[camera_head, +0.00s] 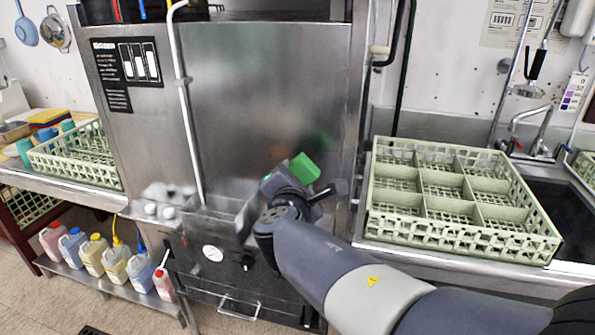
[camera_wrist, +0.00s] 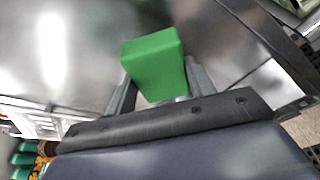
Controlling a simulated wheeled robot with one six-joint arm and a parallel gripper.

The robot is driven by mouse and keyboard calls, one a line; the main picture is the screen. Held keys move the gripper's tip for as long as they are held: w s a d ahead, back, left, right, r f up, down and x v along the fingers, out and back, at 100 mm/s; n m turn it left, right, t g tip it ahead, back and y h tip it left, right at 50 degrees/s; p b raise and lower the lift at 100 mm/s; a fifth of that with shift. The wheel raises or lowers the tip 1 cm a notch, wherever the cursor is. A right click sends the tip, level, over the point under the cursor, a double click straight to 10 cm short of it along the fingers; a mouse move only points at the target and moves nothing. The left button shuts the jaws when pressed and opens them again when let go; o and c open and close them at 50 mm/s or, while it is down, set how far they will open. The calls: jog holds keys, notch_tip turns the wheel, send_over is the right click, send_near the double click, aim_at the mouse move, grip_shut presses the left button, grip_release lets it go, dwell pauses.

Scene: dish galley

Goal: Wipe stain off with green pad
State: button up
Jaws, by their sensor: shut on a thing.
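The green pad (camera_head: 304,168) is held at the tip of my gripper (camera_head: 294,183), in front of the steel dishwasher's front panel (camera_head: 270,80). In the wrist view the green pad (camera_wrist: 155,66) sits between the two fingers of my gripper (camera_wrist: 160,88), which are shut on it. The panel fills the background of that view. I cannot tell whether the pad touches the panel. Faint dark and reddish smudges show on the panel near the pad; I cannot tell stain from reflection. My arm hides the panel's lower right part.
An empty green dish rack (camera_head: 455,232) stands on the steel counter at right, beside a sink and tap (camera_head: 533,130). Another green rack (camera_head: 75,160) holds cups at left. Several bottles (camera_head: 115,262) stand on a low shelf. A white pipe (camera_head: 187,110) runs down the dishwasher's front.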

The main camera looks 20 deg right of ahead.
jog(key=shift+s+a, duration=0.2)
jog(key=shift+s, duration=0.15)
jog(key=shift+a, duration=0.1)
jog(key=shift+s+a, duration=0.4)
jog(key=shift+s, duration=0.2)
jog(key=shift+s+a, duration=0.4)
jog(key=shift+s, duration=0.2)
jog(key=w+a+f+b, duration=0.2)
jog(key=w+a+f, duration=0.1)
jog(key=w+a, duration=0.3)
jog(key=shift+w+d+f, duration=0.1)
jog(key=shift+w+d, duration=0.8)
jog(key=shift+w, duration=0.2)
jog(key=shift+w+d+f, duration=0.1)
jog(key=shift+w+d, duration=0.8)
jog(key=shift+w, duration=0.2)
jog(key=shift+w+d, duration=0.65)
jog(key=shift+w, duration=0.15)
